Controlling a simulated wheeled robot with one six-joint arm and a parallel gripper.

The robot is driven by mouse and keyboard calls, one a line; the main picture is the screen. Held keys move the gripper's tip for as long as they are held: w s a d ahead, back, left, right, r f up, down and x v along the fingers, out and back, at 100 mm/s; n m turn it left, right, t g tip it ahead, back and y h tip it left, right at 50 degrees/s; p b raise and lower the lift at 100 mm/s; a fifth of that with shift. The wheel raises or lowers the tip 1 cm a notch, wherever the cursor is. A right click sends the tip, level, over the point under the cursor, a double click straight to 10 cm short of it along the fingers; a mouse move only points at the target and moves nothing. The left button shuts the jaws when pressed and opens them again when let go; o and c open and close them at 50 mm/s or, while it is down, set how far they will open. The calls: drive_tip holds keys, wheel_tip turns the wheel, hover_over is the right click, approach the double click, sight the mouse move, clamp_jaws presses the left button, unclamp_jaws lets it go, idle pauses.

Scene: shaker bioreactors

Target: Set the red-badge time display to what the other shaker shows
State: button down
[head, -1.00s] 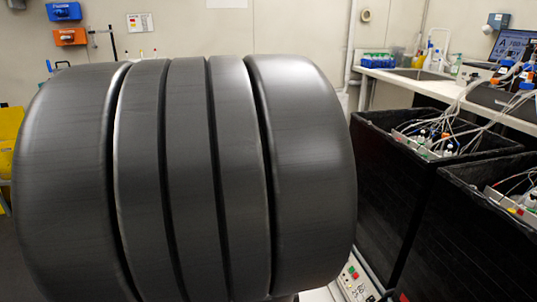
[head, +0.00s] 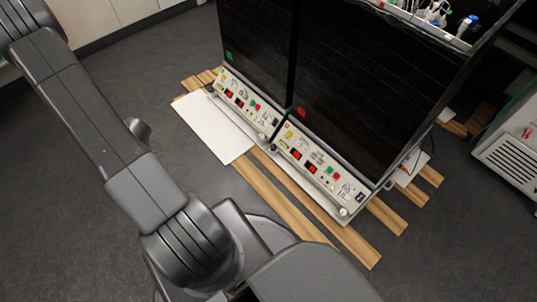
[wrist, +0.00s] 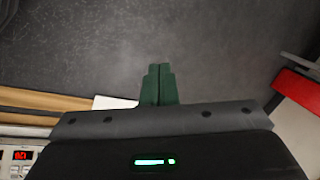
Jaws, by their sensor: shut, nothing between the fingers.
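Two black-walled shakers stand side by side in the head view. The red-badge shaker (head: 385,85) is on the right, with its red badge (head: 301,112) above its control panel (head: 325,172). That panel has red-lit displays (head: 297,154), too small to read. The other shaker (head: 255,40) has a green badge (head: 229,56) and its own panel (head: 246,105) with red displays (head: 229,93), also unreadable. In the wrist view my gripper (wrist: 158,68) is shut and empty over grey floor. A panel corner with a red display (wrist: 20,155) shows at its lower left.
Wooden slats (head: 280,205) and a white board (head: 212,127) lie on the floor before the shakers. A pale vented cabinet (head: 510,155) stands at the right. In the wrist view a red object (wrist: 297,88) is at the right. Open grey floor lies in front.

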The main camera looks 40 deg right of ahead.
drive_tip(key=s+a+f+m+y, duration=0.2)
drive_tip(key=a+f, duration=0.3)
drive_tip(key=f, duration=0.4)
drive_tip(key=s+a+f+m+y, duration=0.2)
drive_tip(key=a+f+m+y, duration=0.1)
drive_tip(key=f, duration=0.6)
drive_tip(key=shift+s+a+f+m, duration=0.2)
drive_tip(key=shift+a+f+m, duration=0.1)
drive_tip(key=shift+a+m, duration=0.55)
